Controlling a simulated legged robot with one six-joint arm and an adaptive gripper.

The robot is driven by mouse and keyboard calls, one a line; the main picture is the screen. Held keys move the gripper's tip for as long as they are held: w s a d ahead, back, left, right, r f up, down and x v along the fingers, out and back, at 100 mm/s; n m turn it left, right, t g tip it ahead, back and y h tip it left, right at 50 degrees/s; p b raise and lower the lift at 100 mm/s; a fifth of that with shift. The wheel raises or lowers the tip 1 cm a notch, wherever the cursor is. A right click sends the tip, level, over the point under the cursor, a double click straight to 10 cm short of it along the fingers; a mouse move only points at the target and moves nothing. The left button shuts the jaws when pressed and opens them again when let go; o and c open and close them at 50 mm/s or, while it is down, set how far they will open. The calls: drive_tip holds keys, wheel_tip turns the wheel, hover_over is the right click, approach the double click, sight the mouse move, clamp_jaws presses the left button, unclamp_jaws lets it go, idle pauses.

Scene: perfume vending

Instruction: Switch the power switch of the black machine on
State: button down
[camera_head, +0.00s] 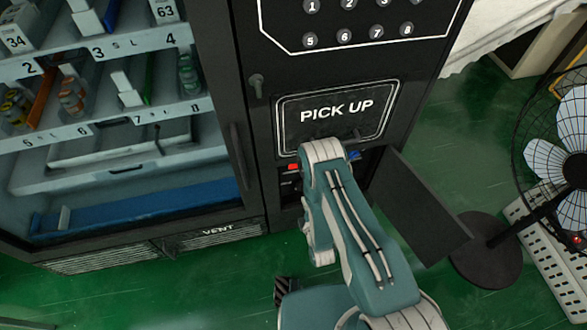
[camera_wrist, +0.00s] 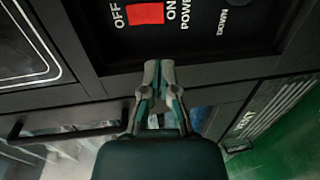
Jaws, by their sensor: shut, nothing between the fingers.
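The black machine (camera_head: 262,125) fills the middle of the head view, with a PICK UP panel on its front. A red power switch (camera_wrist: 146,13) sits in its lower recess, between the labels OFF and ON in the wrist view. It also shows in the head view as a small red spot (camera_head: 293,167) left of my arm. Which side is pressed in is not clear. My gripper (camera_wrist: 158,68) is shut and empty, below the switch in the wrist view and apart from it in the picture. In the head view my arm hides the gripper.
A dark open flap (camera_head: 420,208) hangs right of my arm. A fan (camera_head: 572,168) on a round base (camera_head: 487,250) stands farther right. A glass-fronted display with shelves (camera_head: 110,128) is at left. Another label, DOWN, is beside the switch in the wrist view. Green floor is clear in front.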

sight(293, 168)
drive_tip(key=x, duration=1.4)
drive_tip(key=shift+a, duration=0.1)
drive_tip(key=shift+w+f, duration=0.15)
drive_tip(key=shift+w, duration=0.2)
drive_tip(key=shift+s, duration=0.1)
